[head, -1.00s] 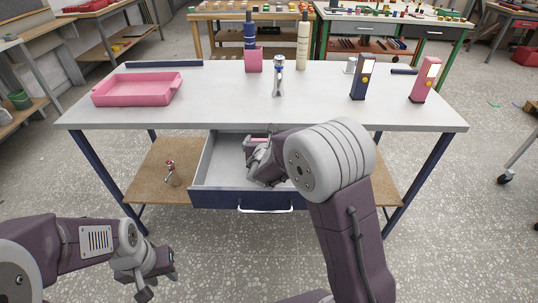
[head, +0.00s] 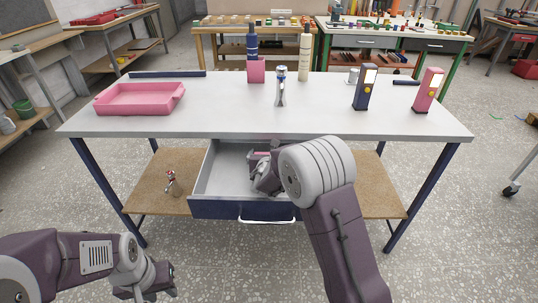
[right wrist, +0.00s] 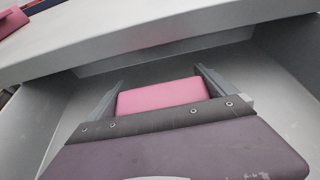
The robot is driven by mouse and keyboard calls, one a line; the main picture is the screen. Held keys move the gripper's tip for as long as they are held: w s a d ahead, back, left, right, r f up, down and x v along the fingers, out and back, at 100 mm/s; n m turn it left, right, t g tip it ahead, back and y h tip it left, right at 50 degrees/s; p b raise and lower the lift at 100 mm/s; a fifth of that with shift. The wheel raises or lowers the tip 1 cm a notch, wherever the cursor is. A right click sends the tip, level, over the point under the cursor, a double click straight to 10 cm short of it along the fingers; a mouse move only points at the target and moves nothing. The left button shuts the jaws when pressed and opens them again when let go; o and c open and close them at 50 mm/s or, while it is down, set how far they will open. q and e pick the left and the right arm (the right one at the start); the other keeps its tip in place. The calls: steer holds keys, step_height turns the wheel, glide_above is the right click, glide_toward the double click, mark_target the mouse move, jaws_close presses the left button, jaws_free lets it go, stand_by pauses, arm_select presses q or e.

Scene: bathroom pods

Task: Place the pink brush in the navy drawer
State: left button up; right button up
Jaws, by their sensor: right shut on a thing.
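The navy drawer (head: 215,208) hangs open under the grey-white worktop, with a navy front and a pale grey inside. My right gripper (head: 261,157) is over or inside the open drawer, shut on the pink brush (head: 262,153), of which only a sliver shows in the head view. In the right wrist view the pink brush (right wrist: 160,95) shows as a pink block between the two fingers, with the drawer's grey walls around it. Whether it touches the drawer floor cannot be told. My left gripper (head: 158,293) is empty at the lower left, its fingers apart.
On the worktop (head: 220,115) stand a pink tray (head: 140,110), a pink holder (head: 256,76) with a navy bottle, a cream bottle (head: 303,56), a tap-like silver item (head: 281,90), and navy (head: 363,93) and pink (head: 427,95) upright devices. A brown shelf (head: 150,185) lies below.

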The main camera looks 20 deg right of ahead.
steer(key=o, duration=1)
steer(key=shift+o, duration=0.2)
steer(key=shift+r+p, duration=0.2)
steer(key=shift+p, duration=0.15)
steer(key=v, duration=0.7)
steer(key=shift+s+p, duration=0.25)
steer(key=shift+p, duration=0.1)
